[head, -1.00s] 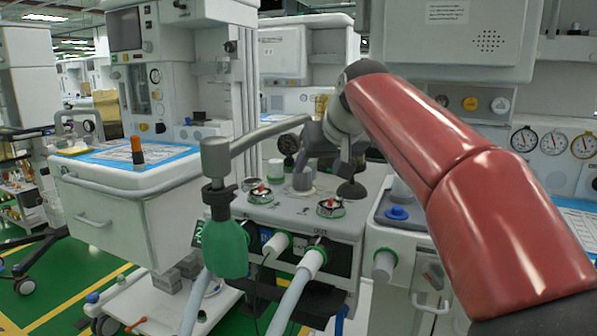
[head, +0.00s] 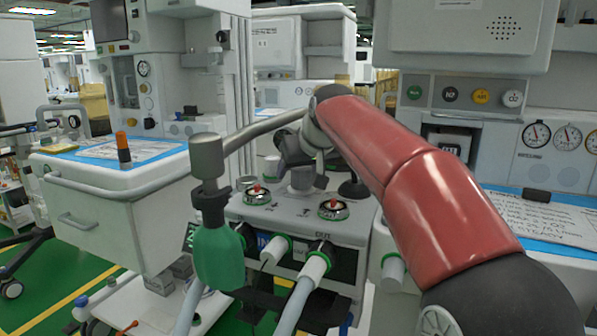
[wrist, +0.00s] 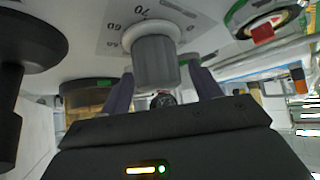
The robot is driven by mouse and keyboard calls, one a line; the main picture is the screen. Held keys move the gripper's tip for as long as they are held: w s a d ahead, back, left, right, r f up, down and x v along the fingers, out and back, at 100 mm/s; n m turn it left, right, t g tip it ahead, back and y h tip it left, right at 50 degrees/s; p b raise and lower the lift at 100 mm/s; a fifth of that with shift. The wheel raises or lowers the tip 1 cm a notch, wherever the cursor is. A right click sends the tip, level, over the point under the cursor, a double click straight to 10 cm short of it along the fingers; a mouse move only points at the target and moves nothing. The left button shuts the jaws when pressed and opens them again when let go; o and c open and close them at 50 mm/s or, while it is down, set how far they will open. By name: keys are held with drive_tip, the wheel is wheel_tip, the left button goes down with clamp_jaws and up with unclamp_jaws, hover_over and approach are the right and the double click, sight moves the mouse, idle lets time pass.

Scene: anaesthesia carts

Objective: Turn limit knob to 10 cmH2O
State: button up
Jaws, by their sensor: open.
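The limit knob is a grey ridged cylinder (wrist: 155,60) on a pale panel with a printed scale; "70" and "60" are readable in the wrist view, but the 10 mark and the knob's pointer are not. In the head view the knob (head: 302,179) stands on top of the machine's grey block. My gripper (wrist: 161,75) is open, with one dark finger on either side of the knob's free end; I cannot tell whether either touches it. In the head view my gripper (head: 303,168) is at the knob and partly hides it.
Two red-and-green topped valves (head: 257,195) (head: 334,209) sit in front of the knob. A black round part (head: 355,188) stands close on its right. A metal pipe (head: 265,128) with a green bag (head: 219,258) passes at the left. Hoses leave the block's front.

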drive_tip(key=shift+w+a+f, duration=0.15)
drive_tip(key=shift+w+f, duration=0.15)
drive_tip(key=shift+f, duration=0.05)
drive_tip(key=shift+c, duration=0.3)
drive_tip(key=c, duration=0.9)
drive_tip(key=shift+r+n+y, duration=0.1)
drive_tip(key=shift+n+y, duration=0.2)
drive_tip(key=shift+n, duration=0.1)
drive_tip(key=shift+n+g+y+p, duration=0.4)
drive_tip(key=shift+n+p, duration=0.1)
drive_tip(key=shift+p, duration=0.05)
drive_tip(key=shift+s+a+n+g+y+p, duration=0.15)
drive_tip(key=shift+n+g+y+p, duration=0.35)
drive_tip(key=shift+n, duration=0.6)
drive_tip(key=shift+s+a+n+g+y+p, duration=0.15)
drive_tip(key=shift+n+g+y+p, duration=0.15)
drive_tip(key=shift+n+g+y, duration=0.55)
drive_tip(key=shift+n, duration=0.35)
